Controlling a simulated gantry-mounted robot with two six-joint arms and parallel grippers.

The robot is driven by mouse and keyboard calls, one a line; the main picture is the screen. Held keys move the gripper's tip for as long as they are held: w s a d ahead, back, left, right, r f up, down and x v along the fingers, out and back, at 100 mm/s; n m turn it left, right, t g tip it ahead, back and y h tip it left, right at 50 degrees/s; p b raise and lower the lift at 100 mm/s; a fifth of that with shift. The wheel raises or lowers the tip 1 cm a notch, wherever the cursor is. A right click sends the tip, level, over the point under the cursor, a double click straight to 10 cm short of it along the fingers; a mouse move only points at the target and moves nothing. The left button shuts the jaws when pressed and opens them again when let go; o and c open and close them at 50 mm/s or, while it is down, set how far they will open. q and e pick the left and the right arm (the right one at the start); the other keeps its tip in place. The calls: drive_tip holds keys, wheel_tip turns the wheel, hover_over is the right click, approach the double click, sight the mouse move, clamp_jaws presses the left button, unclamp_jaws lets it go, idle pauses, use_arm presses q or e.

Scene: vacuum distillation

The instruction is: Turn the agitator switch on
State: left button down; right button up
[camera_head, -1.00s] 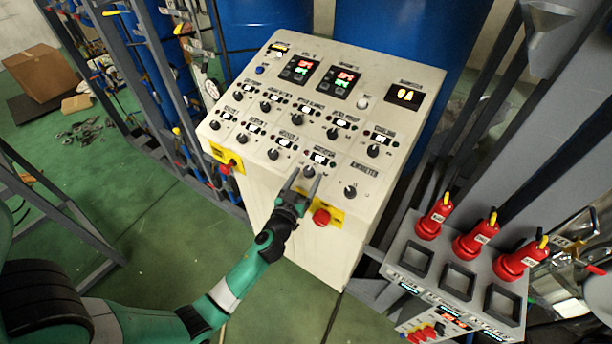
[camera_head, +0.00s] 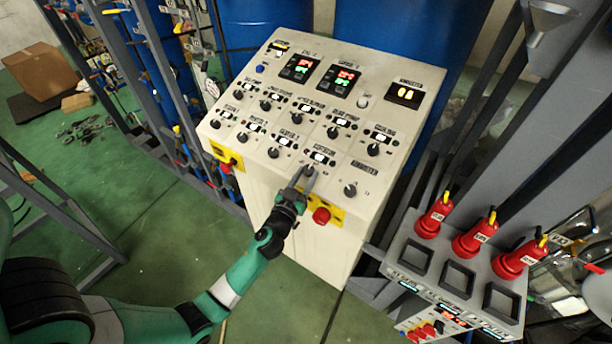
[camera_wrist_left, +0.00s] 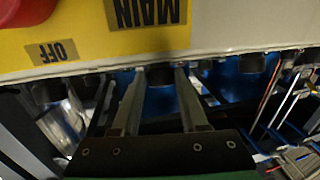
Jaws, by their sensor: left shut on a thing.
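The agitator switch (camera_head: 309,170) is a small black rotary knob in the lower row of the cream control panel. Its label above is too blurred to read surely. My left gripper (camera_head: 305,174) reaches up from the panel's front edge and is shut on this knob, one finger at each side. In the left wrist view, the two grey fingers (camera_wrist_left: 161,78) point at the panel face with a dark knob between their tips. The knob's pointer is hidden, so its setting cannot be told. My right gripper is not in view.
A red stop button (camera_head: 321,216) on a yellow plate lies just right of the gripper. Another knob (camera_head: 350,190) is to the right, and one (camera_head: 274,152) to the left.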

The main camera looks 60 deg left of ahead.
use_arm(q)
drive_tip(key=m+t+h+p, duration=0.1)
drive_tip(key=m+p, duration=0.1)
drive_tip(key=p, duration=0.1)
drive_tip(key=m+t+h+p, duration=0.1)
drive_tip(key=h+p, duration=0.1)
drive_tip(key=p, duration=0.1)
drive_tip(key=a+r+m+t+h+p, duration=0.1)
drive_tip(key=m+h+p, duration=0.1)
drive_tip(key=p, duration=0.1)
drive_tip(key=shift+s+m+p, duration=0.3)
drive_tip(key=shift+a+f+m+t+h, duration=0.15)
drive_tip(key=shift+m+t+h, duration=0.3)
drive_tip(key=shift+h, duration=0.25)
drive_tip(key=shift+f+m+h+p, duration=0.15)
drive_tip(key=shift+m+h+p, duration=0.15)
drive_tip(key=shift+m+h, duration=0.5)
drive_tip(key=m+h, duration=0.1)
drive_tip(key=m+h+b, duration=0.1)
drive_tip(key=m+h, duration=0.1)
drive_tip(key=shift+a+f+h, duration=0.25)
drive_tip(key=shift+h, duration=0.05)
drive_tip(key=m+h+b, duration=0.2)
drive_tip(key=m+h, duration=0.1)
drive_tip(key=shift+a+g+b, duration=0.15)
drive_tip(key=shift+g+b, duration=0.1)
drive_tip(key=shift+b, duration=0.1)
drive_tip(key=shift+r+m+h+b, duration=0.15)
drive_tip(key=shift+m+h+b, duration=0.2)
drive_tip(key=shift+h, duration=0.25)
